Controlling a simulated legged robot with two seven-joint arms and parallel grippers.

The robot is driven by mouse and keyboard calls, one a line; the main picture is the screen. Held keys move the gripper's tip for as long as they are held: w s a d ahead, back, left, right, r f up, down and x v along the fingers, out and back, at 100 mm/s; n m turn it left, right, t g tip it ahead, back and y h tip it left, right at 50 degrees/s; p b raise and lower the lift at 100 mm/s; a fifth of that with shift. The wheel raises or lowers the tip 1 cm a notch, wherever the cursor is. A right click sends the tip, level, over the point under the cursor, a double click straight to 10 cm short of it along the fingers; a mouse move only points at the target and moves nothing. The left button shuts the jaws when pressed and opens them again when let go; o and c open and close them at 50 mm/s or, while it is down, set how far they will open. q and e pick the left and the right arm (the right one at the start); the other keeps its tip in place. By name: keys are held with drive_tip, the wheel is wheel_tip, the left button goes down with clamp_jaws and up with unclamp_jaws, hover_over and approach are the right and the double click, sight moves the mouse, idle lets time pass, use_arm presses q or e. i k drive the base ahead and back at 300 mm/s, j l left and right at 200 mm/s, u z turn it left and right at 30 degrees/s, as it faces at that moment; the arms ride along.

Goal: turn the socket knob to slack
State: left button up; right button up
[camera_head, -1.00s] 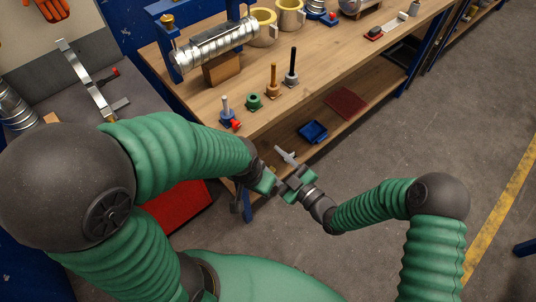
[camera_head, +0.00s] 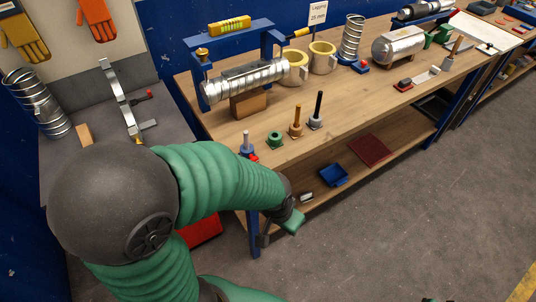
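A blue socket (camera_head: 247,148) with a grey upright pin stands at the bench's near left corner. A small red knob (camera_head: 254,157) shows low on its right side. Another blue base (camera_head: 357,66) with a red knob (camera_head: 365,63) stands at the back, beside an upright spiral duct piece (camera_head: 352,38). My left gripper (camera_head: 293,222) hangs past the bench's front edge, below and right of the near socket and apart from both knobs. Its fingers are too unclear to tell open or shut. My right gripper is out of view.
A spiral duct (camera_head: 245,82) rests on a wooden block under a blue frame (camera_head: 232,45). A green base (camera_head: 275,139) and two upright rods, brown (camera_head: 296,122) and black (camera_head: 317,108), stand right of the near socket. A blue tray (camera_head: 333,175) lies on the lower shelf.

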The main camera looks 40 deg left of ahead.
sight(255, 159)
drive_tip(key=i+l+z, duration=0.1)
drive_tip(key=i, duration=0.3)
drive_tip(key=i+l+z, duration=0.15)
drive_tip(key=i+l, duration=0.15)
drive_tip(key=i+l+z, duration=0.1)
drive_tip(key=i, duration=0.4)
drive_tip(key=i+u, duration=0.35)
drive_tip(key=i+l+u, duration=0.1)
drive_tip(key=u, duration=0.25)
drive_tip(key=i+l+u, duration=0.15)
drive_tip(key=u, duration=0.2)
drive_tip(key=i+u, duration=0.1)
drive_tip(key=u, duration=0.85)
drive_tip(key=i+l+u, duration=0.15)
drive_tip(key=u, duration=0.3)
drive_tip(key=l+u, duration=0.1)
drive_tip(key=u, duration=0.35)
drive_tip(key=i+l+u, duration=0.1)
drive_tip(key=u, duration=0.4)
drive_tip(key=l+u, duration=0.15)
drive_tip(key=u, duration=0.3)
